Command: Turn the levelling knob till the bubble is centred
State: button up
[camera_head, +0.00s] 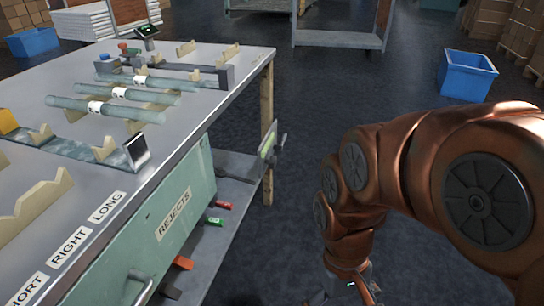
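I cannot clearly make out a levelling knob or a bubble. A small device with a green-lit face (147,31) stands at the far end of the metal-topped table (215,105). A red and green part (128,50) sits near it, too small to read. A grey panel with a greenish face (268,146) is mounted at the table's right side, below the top. My gripper (345,292) hangs at the bottom edge, right of the table and apart from it. It is partly cut off, and its fingers are not clear.
Several glass tubes (105,109) lie across the table near cream notched supports (40,198). A green bin marked REJECTS (160,240) is under the tabletop. Red and green items (215,221) lie on the lower shelf. Blue crates (466,75) stand on the floor. The floor right of the table is open.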

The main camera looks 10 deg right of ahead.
aim_at(272, 162)
jog(key=z, duration=0.05)
jog(key=k, duration=0.5)
jog(key=z, duration=1.2)
jog(key=i, duration=0.95)
jog(key=u, duration=2.25)
jog(key=i, duration=0.5)
jog(key=z, duration=0.05)
